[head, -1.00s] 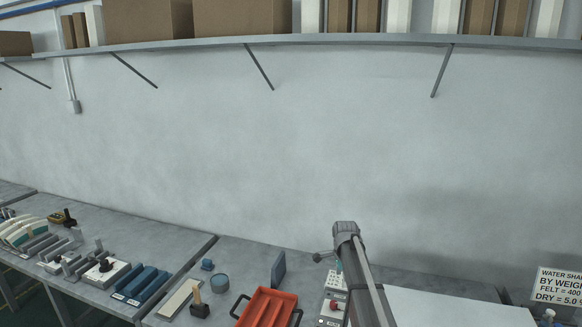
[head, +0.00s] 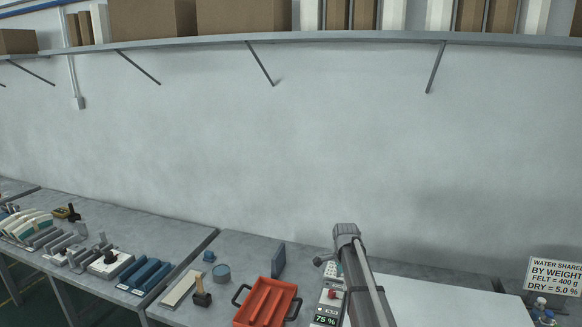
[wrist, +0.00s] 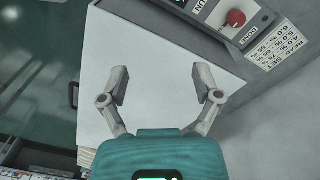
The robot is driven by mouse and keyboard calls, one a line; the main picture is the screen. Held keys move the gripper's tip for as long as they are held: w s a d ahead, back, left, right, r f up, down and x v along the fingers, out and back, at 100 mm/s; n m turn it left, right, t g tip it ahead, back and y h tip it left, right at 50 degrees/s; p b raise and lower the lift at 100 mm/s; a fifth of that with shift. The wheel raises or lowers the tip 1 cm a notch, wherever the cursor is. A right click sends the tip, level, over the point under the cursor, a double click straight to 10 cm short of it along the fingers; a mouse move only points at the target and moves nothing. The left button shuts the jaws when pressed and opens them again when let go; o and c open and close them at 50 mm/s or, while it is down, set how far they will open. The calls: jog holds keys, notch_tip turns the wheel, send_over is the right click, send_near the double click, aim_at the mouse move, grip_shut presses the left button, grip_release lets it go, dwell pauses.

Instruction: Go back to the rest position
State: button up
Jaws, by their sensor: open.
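My gripper (wrist: 161,85) shows in the wrist view with its two fingers spread apart and nothing between them. Behind the fingers lies a plain white panel (wrist: 150,55), with a gap I cannot measure. In the head view part of my arm rises at the lower middle right, but the fingers are not visible there.
A sign (head: 556,275) is at right. A shelf (head: 350,40) with boxes runs above. A red button (wrist: 235,18) shows in the wrist view.

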jog(key=s+f+n+b, duration=0.7)
jog(key=s+f+b, duration=0.2)
jog(key=s, duration=0.5)
jog(key=s+f+n+b, duration=0.8)
jog(key=s+f, duration=0.1)
jog(key=s, duration=0.5)
jog(key=shift+a+n+b, duration=0.2)
jog(key=shift+n+b, duration=0.1)
jog(key=shift+b, duration=0.1)
